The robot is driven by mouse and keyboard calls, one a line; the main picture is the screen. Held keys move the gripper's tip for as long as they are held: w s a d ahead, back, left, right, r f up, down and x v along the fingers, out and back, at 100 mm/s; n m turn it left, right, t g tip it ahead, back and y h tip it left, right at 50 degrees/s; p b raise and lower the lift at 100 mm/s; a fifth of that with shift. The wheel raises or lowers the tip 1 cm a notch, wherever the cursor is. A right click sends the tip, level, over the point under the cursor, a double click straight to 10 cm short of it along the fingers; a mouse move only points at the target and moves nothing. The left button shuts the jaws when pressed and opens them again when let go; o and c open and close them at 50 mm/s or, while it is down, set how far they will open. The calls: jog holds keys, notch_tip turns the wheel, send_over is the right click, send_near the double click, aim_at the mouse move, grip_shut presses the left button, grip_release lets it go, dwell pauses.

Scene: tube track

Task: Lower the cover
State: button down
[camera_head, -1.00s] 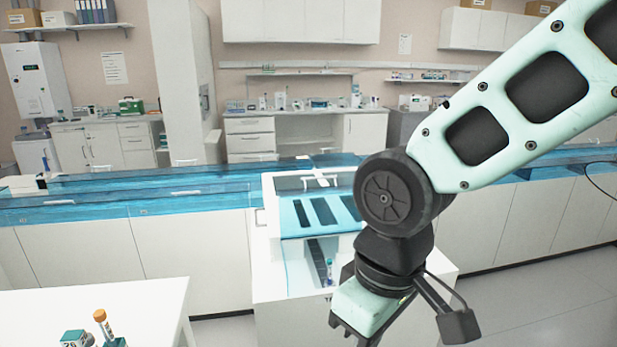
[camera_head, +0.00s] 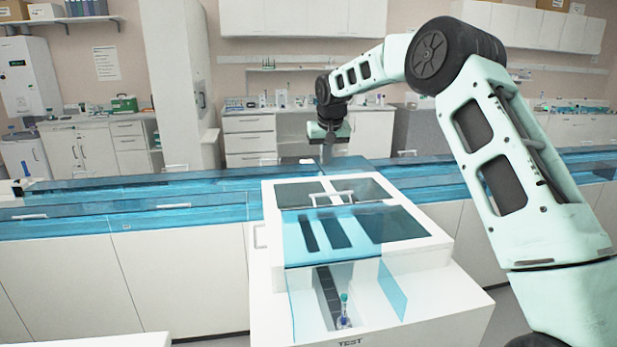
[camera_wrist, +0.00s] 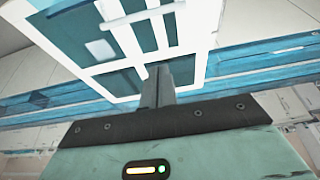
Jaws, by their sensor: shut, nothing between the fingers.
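The cover (camera_head: 362,225) is a clear blue-tinted panel on the white test machine (camera_head: 412,262), with a pale bar handle (camera_head: 332,197) towards its far side. Its exact angle is hard to tell. Below it, the front compartment is visible between clear blue side panes (camera_head: 392,290), with a capped tube (camera_head: 344,312) upright inside. My gripper (camera_head: 327,160) points down beyond the machine's far edge, shut and empty, apparently apart from the handle. In the wrist view, the shut fingers (camera_wrist: 160,75) overlap the machine's white frame, and the handle (camera_wrist: 140,15) shows above them.
A long bench with a blue glass-like top (camera_head: 140,195) runs behind and beside the machine. A white table corner (camera_head: 110,341) is at the lower left. Back counters with drawers (camera_head: 248,140) stand farther off. Grey floor is free at the right.

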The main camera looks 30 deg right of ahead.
jog(key=a+p+x, duration=0.1)
jog(key=p+x, duration=0.2)
jog(key=x, duration=0.7)
jog(key=s+p, duration=0.1)
jog(key=s, duration=0.3)
jog(key=shift+a+r+p, duration=0.1)
jog(key=shift+p, duration=0.25)
